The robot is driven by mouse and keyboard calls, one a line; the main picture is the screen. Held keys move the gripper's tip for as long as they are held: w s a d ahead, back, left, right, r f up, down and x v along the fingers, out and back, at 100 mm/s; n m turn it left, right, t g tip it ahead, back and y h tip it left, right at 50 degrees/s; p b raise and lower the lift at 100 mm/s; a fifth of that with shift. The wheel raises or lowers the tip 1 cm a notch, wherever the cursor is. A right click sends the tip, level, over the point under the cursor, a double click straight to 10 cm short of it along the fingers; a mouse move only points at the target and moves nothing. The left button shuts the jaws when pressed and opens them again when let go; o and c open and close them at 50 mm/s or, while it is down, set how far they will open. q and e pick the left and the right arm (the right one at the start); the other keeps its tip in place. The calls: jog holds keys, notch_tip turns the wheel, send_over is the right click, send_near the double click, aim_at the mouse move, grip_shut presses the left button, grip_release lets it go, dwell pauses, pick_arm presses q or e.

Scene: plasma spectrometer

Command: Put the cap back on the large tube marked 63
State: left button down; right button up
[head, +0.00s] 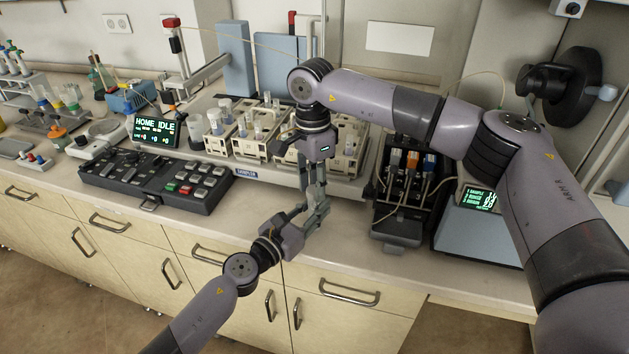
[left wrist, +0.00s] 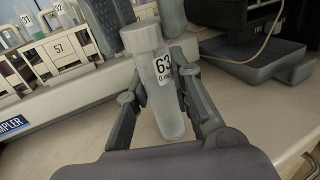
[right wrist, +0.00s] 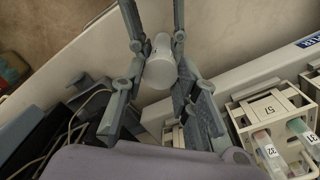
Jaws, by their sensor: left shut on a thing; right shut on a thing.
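The large tube marked 63 (left wrist: 166,105) is clear and frosted, with a white label. It stands slightly tilted between the fingers of my left gripper (head: 309,212) in the left wrist view, above the front of the bench. The whitish cap (left wrist: 142,37) is at the tube's top, in line with it. My right gripper (head: 317,190) comes down from above and is shut on the cap, whose round white top shows between its fingers in the right wrist view (right wrist: 160,60). I cannot tell whether the cap is fully seated.
The sampler racks with labelled tubes (head: 265,138) stand just behind the grippers. A black keypad (head: 155,180) lies to the left, and the pump block (head: 405,180) with thin tubing stands to the right. The bench's front edge is close below my left gripper.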

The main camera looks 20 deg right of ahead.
jog(key=m, duration=2.3)
jog(key=shift+m+t, duration=0.3)
jog(key=shift+m, duration=0.1)
jog(key=o, duration=0.7)
